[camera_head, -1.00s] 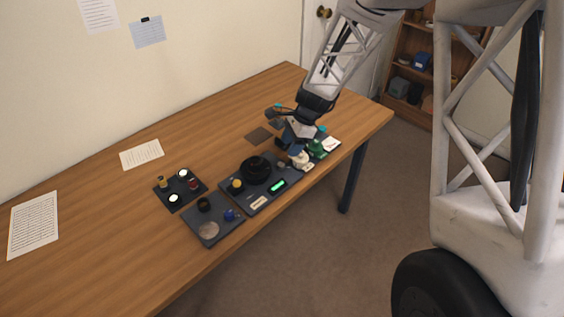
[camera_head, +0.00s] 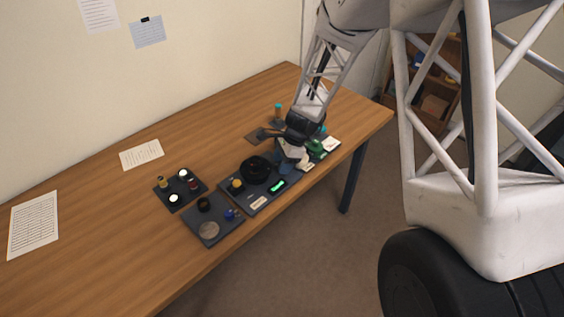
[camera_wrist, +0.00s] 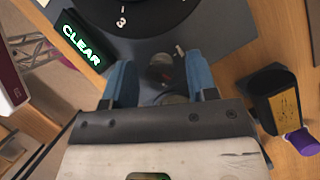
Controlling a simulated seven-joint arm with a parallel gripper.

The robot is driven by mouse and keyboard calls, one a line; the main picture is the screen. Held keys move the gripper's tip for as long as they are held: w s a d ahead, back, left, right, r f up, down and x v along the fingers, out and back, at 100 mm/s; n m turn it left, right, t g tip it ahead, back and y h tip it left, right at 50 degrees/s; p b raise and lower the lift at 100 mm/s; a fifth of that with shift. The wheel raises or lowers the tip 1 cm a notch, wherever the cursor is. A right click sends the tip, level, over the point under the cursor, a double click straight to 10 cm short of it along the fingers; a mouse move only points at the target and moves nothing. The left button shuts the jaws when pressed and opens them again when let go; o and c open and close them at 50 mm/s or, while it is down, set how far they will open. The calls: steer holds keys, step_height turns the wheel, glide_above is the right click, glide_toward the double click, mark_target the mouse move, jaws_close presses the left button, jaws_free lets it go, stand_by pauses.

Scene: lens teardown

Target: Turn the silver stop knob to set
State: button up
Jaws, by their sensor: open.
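The silver stop knob (camera_wrist: 163,72) appears as a small round greyish piece between my fingertips in the wrist view. It sits on the dark panel beside the black numbered dial (camera_wrist: 125,14). My gripper (camera_wrist: 160,80) is open, with one blue fingertip on each side of the knob; I cannot tell whether either touches it. In the head view my gripper (camera_head: 287,166) is low over the right end of the device panel and hides the knob. The black dial (camera_head: 255,170) is just left of it there. A green lit display (camera_wrist: 82,42) reads CLEAR.
A black holder with a yellow face (camera_wrist: 285,104) and a purple piece (camera_wrist: 302,142) stand right of my gripper in the wrist view. A green part (camera_head: 316,146) lies right of my gripper. A grey tray (camera_head: 222,229) and a small dark tray (camera_head: 174,203) lie left.

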steer(key=c, duration=0.9)
steer(key=shift+c, duration=0.2)
steer(key=shift+m, duration=0.5)
steer(key=m+t, duration=0.1)
steer(key=m, duration=0.2)
steer(key=shift+s+t, duration=0.1)
steer(key=shift+t, duration=0.3)
steer(key=m, duration=0.2)
steer(key=m+t, duration=0.1)
steer(key=m, duration=0.2)
steer(key=shift+t+h, duration=0.3)
steer(key=shift+m, duration=0.3)
steer(key=o, duration=0.9)
steer(key=shift+f, duration=0.1)
